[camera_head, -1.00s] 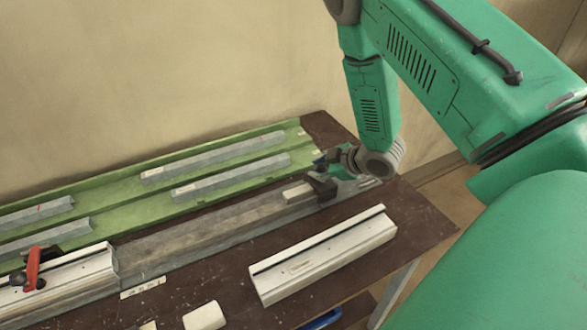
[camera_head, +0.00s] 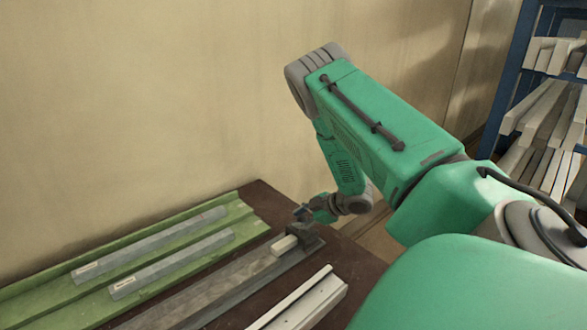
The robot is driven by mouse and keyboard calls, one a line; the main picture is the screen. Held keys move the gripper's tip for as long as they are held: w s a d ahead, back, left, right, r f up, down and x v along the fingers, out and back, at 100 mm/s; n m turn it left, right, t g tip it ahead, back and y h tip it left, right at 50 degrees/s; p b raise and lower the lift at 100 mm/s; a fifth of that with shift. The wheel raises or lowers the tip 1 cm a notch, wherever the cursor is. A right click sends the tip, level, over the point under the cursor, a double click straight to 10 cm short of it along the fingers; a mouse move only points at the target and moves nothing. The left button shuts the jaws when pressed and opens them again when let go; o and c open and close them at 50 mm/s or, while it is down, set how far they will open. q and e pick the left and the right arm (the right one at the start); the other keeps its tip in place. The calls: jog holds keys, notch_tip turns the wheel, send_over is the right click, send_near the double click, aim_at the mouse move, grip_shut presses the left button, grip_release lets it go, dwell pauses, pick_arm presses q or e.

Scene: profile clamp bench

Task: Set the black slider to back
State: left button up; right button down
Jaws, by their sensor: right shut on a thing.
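The black slider (camera_head: 308,238) is a dark block near the right end of a long grey rail (camera_head: 235,282) on the bench. A pale block (camera_head: 285,245) sits just left of it on the rail. My right gripper (camera_head: 302,213) is at the top of the slider, shut on it; the fingers are small and partly hidden in the dark shape. My right arm reaches down to it from the right. My left gripper is out of view.
A green tray (camera_head: 50,285) with grey bars (camera_head: 150,245) lies behind the rail. A pale profile (camera_head: 306,300) lies in front, partly cut off. A blue rack (camera_head: 522,60) with pale profiles stands at right.

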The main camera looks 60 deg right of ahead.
jog(key=c, duration=1.7)
grip_release()
jog(key=shift+s+d+f, duration=0.25)
jog(key=shift+s+d, duration=0.1)
jog(key=shift+s, duration=0.25)
jog(key=o, duration=0.5)
jog(key=shift+s+d, duration=0.2)
jog(key=shift+d, duration=0.4)
jog(key=v, duration=1.2)
jog(key=shift+a, duration=0.25)
jog(key=shift+d, duration=0.1)
